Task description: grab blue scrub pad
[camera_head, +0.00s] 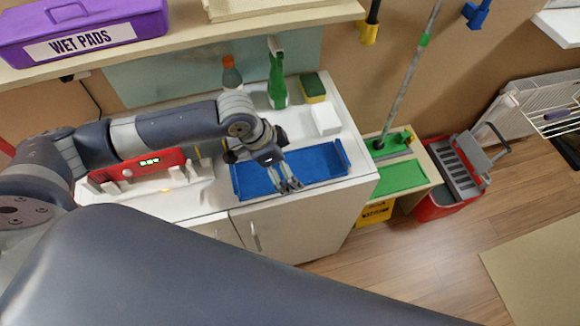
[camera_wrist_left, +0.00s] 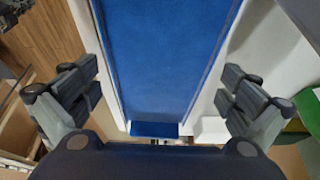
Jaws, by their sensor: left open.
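I cannot make out a separate blue scrub pad in either view. A flat blue tray (camera_head: 318,166) with raised ends lies on the white counter, and it fills the middle of the left wrist view (camera_wrist_left: 165,60). My left gripper (camera_head: 290,186) is over the front part of this tray, its fingers pointing down. It is open, with the fingers apart on either side of the tray in the wrist view, and nothing is between them. My right gripper is not in view.
A green-and-yellow sponge (camera_head: 312,88), a white block (camera_head: 325,119) and a green bottle (camera_head: 277,80) stand behind the tray. A red box (camera_head: 140,166) with a display is at left. A shelf with a purple wet-pads box (camera_head: 80,32) overhangs. A red bucket (camera_head: 436,205) stands at right.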

